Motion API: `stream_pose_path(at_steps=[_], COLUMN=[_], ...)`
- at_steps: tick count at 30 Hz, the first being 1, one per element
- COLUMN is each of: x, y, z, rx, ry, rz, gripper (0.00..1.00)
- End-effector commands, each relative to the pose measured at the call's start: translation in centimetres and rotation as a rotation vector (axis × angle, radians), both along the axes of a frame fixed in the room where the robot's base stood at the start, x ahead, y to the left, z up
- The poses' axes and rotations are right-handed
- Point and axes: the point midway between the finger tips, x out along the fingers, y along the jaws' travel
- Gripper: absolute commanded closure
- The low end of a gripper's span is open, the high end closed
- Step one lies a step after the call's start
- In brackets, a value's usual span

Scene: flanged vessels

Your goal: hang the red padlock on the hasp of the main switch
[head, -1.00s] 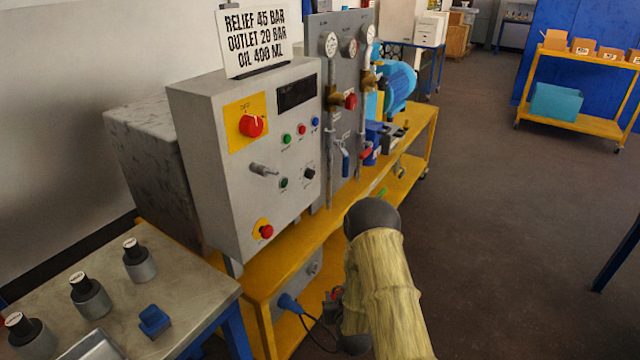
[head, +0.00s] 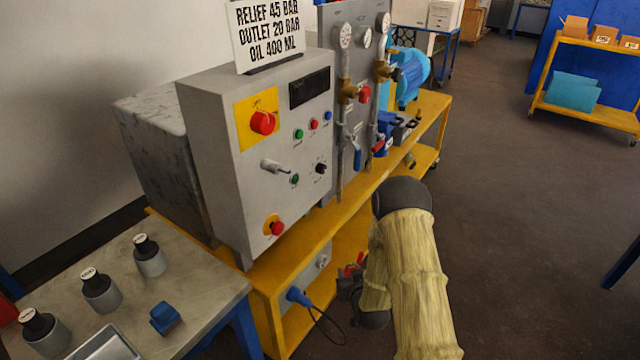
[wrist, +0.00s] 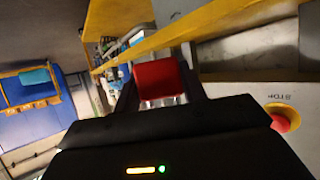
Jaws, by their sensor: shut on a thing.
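The red padlock (wrist: 157,80) is held between the two fingers of my gripper (wrist: 160,95) in the wrist view. In the head view the padlock (head: 353,264) is a small red shape at my gripper (head: 349,282), partly hidden. The gripper is low, right of the grey control cabinet (head: 222,170) and near the lower bench frame. The main switch (head: 262,122) is a red knob on a yellow plate, high on the cabinet's front, well above and left of the gripper. Its hasp is too small to make out.
A red emergency stop (head: 276,227) and a grey lever (head: 275,167) stick out of the cabinet front. The yellow bench (head: 300,245) runs below. A blue plug (head: 298,296) with a cable hangs near my gripper. A table with bottles (head: 100,290) stands at left.

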Motion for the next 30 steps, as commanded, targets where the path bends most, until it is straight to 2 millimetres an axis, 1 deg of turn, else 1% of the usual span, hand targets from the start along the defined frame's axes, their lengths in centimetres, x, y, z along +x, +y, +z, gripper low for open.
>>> stream_pose_path(at_steps=[1, 3, 5, 6, 8, 9, 11, 12, 14, 15, 17, 18, 21, 24, 25, 27, 30], x=[0.4, 0.7, 0.9, 1.0, 1.0, 1.0, 0.9, 0.9, 0.7, 0.5, 0.3, 0.0, -0.6, -1.1, -1.3, -1.5, -1.7], y=[0.7, 1.9, 2.9, 3.5, 4.4, 5.0, 5.6, 6.1, 6.7, 7.0, 7.5, 7.7, 8.3, 8.7, 8.7, 8.9, 9.0], z=[3.1, 5.8, 8.1, 9.7, 11.9, 13.4, 15.7, 17.3, 19.5, 21.0, 23.3, 24.7, 28.1, 30.6, 31.1, 31.8, 32.1], rx=[0.001, 0.0, 0.0, 0.0, -0.001, 0.0, -0.001, -0.002, -0.003, -0.001, -0.003, -0.002, -0.003, 0.0, -0.002, 0.0, 0.001], ry=[-0.006, -0.007, -0.007, -0.008, -0.007, -0.007, -0.006, -0.007, -0.007, -0.007, -0.007, -0.006, -0.005, -0.004, -0.003, -0.002, -0.001], rz=[0.037, 0.1, 0.156, 0.194, 0.252, 0.29, 0.347, 0.385, 0.442, 0.478, 0.534, 0.569, 0.658, 0.73, 0.747, 0.777, 0.797], gripper=[0.81, 0.81, 0.81, 0.81, 0.81, 0.81, 0.81, 0.81, 0.81, 0.81, 0.81, 0.81, 0.81, 0.81, 0.81, 0.81, 0.81])
